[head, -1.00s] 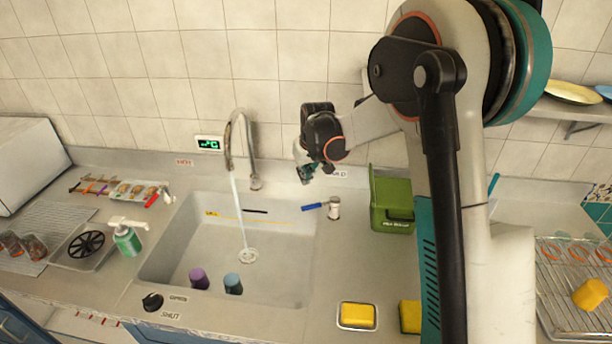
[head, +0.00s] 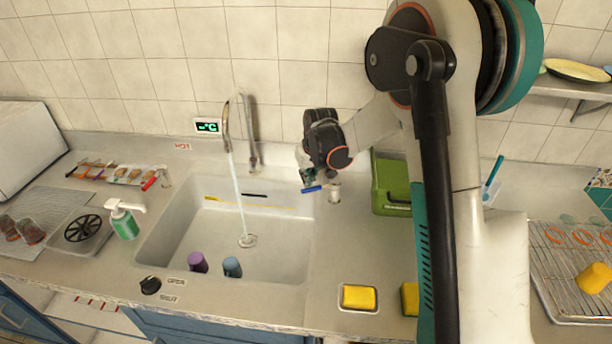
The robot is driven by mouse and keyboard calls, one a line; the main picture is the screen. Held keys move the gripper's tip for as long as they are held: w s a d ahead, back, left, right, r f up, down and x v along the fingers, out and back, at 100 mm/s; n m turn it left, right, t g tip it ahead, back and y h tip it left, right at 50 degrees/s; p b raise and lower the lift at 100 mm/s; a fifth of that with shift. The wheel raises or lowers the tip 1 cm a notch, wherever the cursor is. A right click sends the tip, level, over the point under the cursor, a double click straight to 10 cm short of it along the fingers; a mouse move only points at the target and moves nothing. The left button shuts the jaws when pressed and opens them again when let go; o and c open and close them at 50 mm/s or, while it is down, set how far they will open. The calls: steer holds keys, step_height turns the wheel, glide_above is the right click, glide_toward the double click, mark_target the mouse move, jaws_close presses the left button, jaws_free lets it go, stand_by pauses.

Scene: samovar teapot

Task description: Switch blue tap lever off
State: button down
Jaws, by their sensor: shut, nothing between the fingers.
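The blue tap lever (head: 312,189) sticks out to the left from a short metal tap post (head: 334,193) on the counter, right of the sink's back corner. My gripper (head: 308,177) is shut and empty, directly above the lever in the picture and very close to it. I cannot tell whether they touch. The gripper and wrist hide the top of the post and the wall label behind it. Water runs from the curved faucet (head: 252,150) into the sink (head: 180,222).
A green bin (head: 391,185) stands close on the right of the tap. A yellow sponge (head: 359,297) lies in front. A purple cup (head: 198,262) and a blue cup (head: 232,267) are in the sink. A soap bottle (head: 124,222) stands left, near a black knob (head: 150,285).

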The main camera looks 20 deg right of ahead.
mark_target(317, 189)
steer(key=shift+s+n, duration=0.45)
steer(key=shift+n, duration=0.05)
steer(key=s+n+y, duration=0.1)
steer(key=n, duration=0.1)
steer(key=s+d+n+g, duration=0.1)
steer(key=s+n, duration=0.1)
steer(key=s+n+y, duration=0.1)
steer(key=s+n, duration=0.1)
steer(key=n, duration=0.1)
steer(key=shift+s+d+y, duration=0.15)
steer(key=shift+s+y, duration=0.05)
steer(key=shift+y, duration=0.1)
steer(key=shift+s+d+n+g, duration=0.3)
steer(key=shift+s+d+n, duration=0.4)
steer(key=shift+s+d, duration=0.45)
steer(key=shift+s+a, duration=0.1)
steer(key=shift+a, duration=0.1)
